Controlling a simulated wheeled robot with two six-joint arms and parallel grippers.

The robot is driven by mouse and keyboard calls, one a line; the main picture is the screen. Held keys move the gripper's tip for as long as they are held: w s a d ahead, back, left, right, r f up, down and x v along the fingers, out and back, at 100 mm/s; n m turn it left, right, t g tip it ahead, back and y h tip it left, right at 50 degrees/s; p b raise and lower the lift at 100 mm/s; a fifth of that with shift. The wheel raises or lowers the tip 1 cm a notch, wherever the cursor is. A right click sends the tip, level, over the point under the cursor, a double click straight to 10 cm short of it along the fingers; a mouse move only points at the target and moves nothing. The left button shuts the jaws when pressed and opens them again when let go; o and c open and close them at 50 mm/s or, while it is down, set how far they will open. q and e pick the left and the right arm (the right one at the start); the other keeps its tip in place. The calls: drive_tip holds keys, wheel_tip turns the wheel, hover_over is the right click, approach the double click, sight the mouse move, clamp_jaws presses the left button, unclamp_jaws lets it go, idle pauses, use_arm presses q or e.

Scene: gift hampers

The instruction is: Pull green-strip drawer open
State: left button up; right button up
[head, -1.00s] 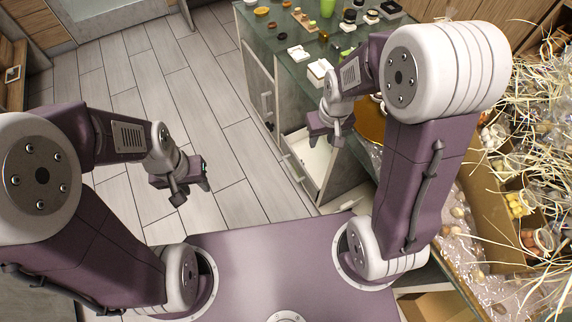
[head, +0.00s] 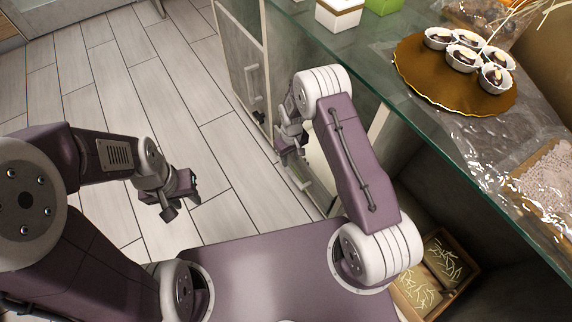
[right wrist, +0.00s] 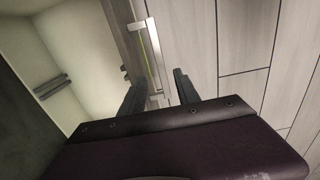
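The drawer stands partly open below the glass counter, and its pale inside (head: 322,165) shows beside my right arm. In the right wrist view its pale inside (right wrist: 65,45) is on the left, with a thin green strip (right wrist: 141,58) along its front. A pale bar handle (right wrist: 150,42) runs along that front. My right gripper (right wrist: 159,88) is open, its two dark fingers apart with the handle's near end between them; I cannot tell whether they touch it. In the head view this gripper (head: 290,145) is at the drawer front. My left gripper (head: 182,190) hangs over the floor, away from the drawer; its finger gap is unclear.
Another cabinet handle (head: 254,85) is further back. A gold tray (head: 425,75) with several chocolate cups sits on the glass counter (head: 400,115). A box of shredded filling (head: 430,280) is at lower right. The floor (head: 110,75) at left is clear.

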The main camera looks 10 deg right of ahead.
sight(290, 171)
wheel_tip(290, 171, down, 9)
drive_tip(key=b, duration=0.5)
drive_tip(key=shift+r, duration=0.1)
clamp_jaws()
drive_tip(key=shift+r, duration=0.1)
idle(1.2)
